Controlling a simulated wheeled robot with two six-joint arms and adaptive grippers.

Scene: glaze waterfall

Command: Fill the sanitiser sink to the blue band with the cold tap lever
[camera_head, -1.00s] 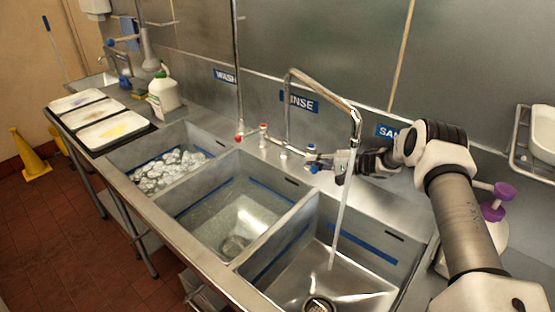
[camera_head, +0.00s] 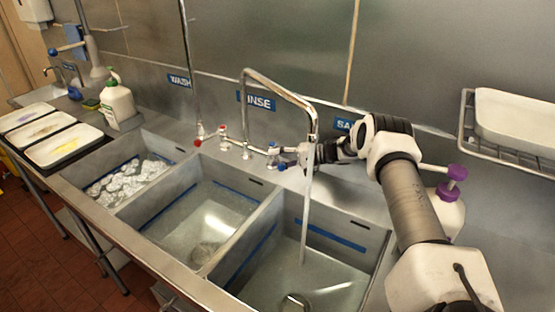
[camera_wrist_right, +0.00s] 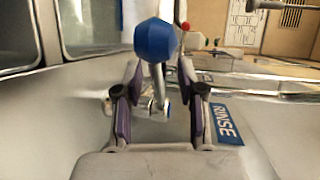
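The sanitiser sink (camera_head: 345,262) is the rightmost basin. A water stream (camera_head: 307,210) falls into it from the swung spout (camera_head: 314,125). Water appears to cover its floor, below the blue band (camera_head: 330,236) on its back wall; the exact level is hard to tell. The cold tap lever has a blue knob (camera_head: 281,166), which also shows large in the right wrist view (camera_wrist_right: 155,40). My right gripper (camera_head: 297,155) is at the lever; in the wrist view (camera_wrist_right: 158,88) its fingers stand apart on either side of the lever. My left gripper is out of view.
The rinse sink (camera_head: 205,222) holds clear water, and the wash sink (camera_head: 125,180) holds suds. A red-knobbed tap (camera_head: 222,131) stands left of the cold lever. A purple-topped bottle (camera_head: 448,205) is right of my arm, below a wall rack (camera_head: 500,155).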

